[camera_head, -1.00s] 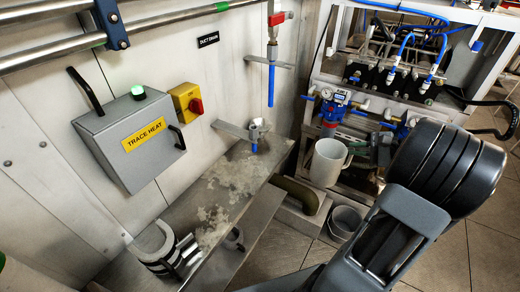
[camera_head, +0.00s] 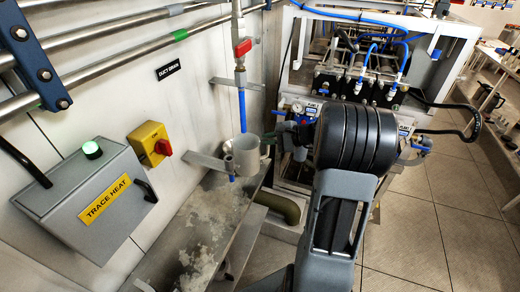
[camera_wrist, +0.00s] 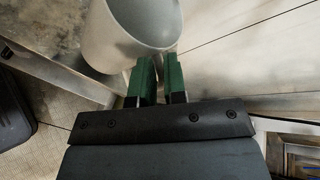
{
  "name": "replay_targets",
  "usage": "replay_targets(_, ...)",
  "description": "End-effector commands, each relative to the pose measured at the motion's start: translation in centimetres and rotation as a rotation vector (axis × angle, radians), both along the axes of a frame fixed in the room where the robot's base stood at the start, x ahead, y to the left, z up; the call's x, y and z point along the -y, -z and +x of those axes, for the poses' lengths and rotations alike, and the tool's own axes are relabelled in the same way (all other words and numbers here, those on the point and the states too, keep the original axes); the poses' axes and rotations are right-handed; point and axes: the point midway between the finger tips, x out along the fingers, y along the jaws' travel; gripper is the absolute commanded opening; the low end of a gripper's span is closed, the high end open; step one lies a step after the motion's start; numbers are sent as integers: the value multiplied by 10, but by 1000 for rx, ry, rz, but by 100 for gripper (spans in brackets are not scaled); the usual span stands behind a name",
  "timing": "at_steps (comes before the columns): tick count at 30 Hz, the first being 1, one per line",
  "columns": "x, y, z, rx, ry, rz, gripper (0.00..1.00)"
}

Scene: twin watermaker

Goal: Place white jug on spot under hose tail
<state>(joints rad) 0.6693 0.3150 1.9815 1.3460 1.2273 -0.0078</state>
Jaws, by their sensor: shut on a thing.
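The white jug (camera_head: 246,156) is held up over the stained metal ledge, close to the wall and a metal funnel on a bracket (camera_head: 208,162). The blue hose tail (camera_head: 242,112) hangs under the red-handled valve (camera_head: 243,48), and its lower end is above or just behind the jug; I cannot tell which. In the wrist view the jug (camera_wrist: 125,35) appears just beyond my gripper (camera_wrist: 160,75), whose green fingers are shut on it. In the head view my arm covers most of my gripper.
The grey TRACE HEAT box (camera_head: 85,195) and a yellow switch box (camera_head: 148,143) stick out from the wall at left. The ledge (camera_head: 205,235) runs below the jug. A rack with blue hoses (camera_head: 385,70) stands behind my arm. Floor (camera_head: 420,225) is clear at right.

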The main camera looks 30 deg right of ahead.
Motion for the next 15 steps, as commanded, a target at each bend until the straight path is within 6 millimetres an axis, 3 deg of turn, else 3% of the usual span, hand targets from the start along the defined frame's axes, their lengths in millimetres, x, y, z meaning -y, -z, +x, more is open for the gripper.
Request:
replay_targets(4,-20,-2,22,-1,-3,1,0)
replay_targets(9,-18,22,21,-2,4,2,0)
replay_targets(15,-18,33,21,-1,3,0,0)
